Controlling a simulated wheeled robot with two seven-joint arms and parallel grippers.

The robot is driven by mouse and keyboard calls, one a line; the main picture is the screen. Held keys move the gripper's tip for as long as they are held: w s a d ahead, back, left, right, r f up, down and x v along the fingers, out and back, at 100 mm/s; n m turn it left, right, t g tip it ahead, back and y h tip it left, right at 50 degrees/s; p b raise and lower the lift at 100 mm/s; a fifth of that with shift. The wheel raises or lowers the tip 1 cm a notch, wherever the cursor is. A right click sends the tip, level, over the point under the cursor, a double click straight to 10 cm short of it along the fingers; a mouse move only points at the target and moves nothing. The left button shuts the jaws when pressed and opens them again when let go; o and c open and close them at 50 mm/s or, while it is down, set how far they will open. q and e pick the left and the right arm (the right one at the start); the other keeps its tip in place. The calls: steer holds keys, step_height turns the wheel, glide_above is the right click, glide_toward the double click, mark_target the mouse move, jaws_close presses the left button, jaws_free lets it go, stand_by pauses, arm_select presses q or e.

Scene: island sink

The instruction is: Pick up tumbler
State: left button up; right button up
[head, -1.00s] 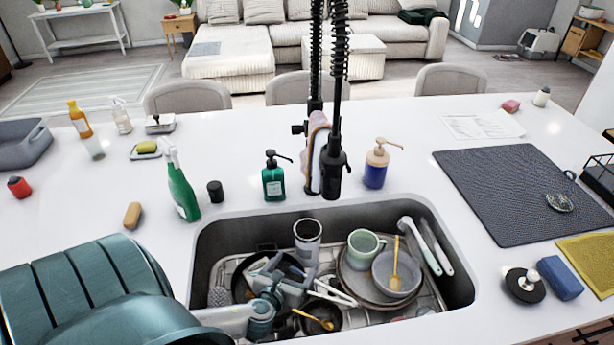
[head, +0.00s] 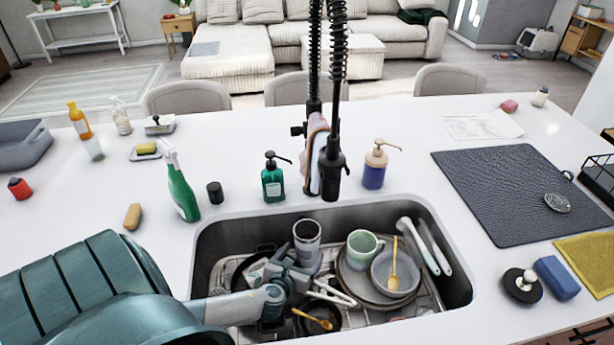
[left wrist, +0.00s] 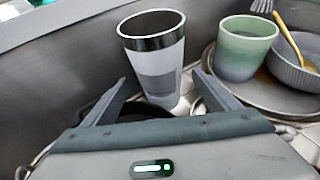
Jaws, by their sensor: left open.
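The tumbler (head: 307,236) is a tall light-grey cup with a metallic rim, standing nearly upright in the sink toward the back, left of the green mug. My left gripper (head: 297,262) is low in the sink beside it, on its near-left side. In the left wrist view the tumbler (left wrist: 157,60) is straight ahead, between the lines of the two open fingers (left wrist: 165,100). The fingers are apart with nothing clearly gripped. The tumbler's base is partly hidden. My right gripper is not in view.
The sink (head: 455,285) also holds a green mug (head: 362,246), a grey bowl (head: 394,272) with a yellow spoon, plates, pans and utensils, close to the gripper. The black faucet (head: 331,165) rises behind. Soap bottles stand along the back rim.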

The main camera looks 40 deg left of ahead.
arm_select(q)
steer(key=shift+x, duration=2.5)
steer(key=shift+r, duration=0.1)
steer(key=c, duration=1.4)
steer(key=shift+o, duration=0.2)
steer(key=shift+r, duration=0.35)
steer(key=shift+r+p, duration=0.3)
steer(key=shift+r, duration=1.65)
step_height(320, 180, up, 7)
steer(key=shift+r+b, duration=0.1)
steer(key=shift+b, duration=0.3)
steer(key=b, duration=0.4)
glide_toward(311, 234)
steer(key=r+v, duration=0.1)
steer(key=v, duration=0.9)
steer(key=shift+s+d+b, duration=0.25)
steer(key=shift+s, duration=0.4)
steer(key=shift+s+d+b, duration=0.2)
steer(key=shift+s, duration=0.45)
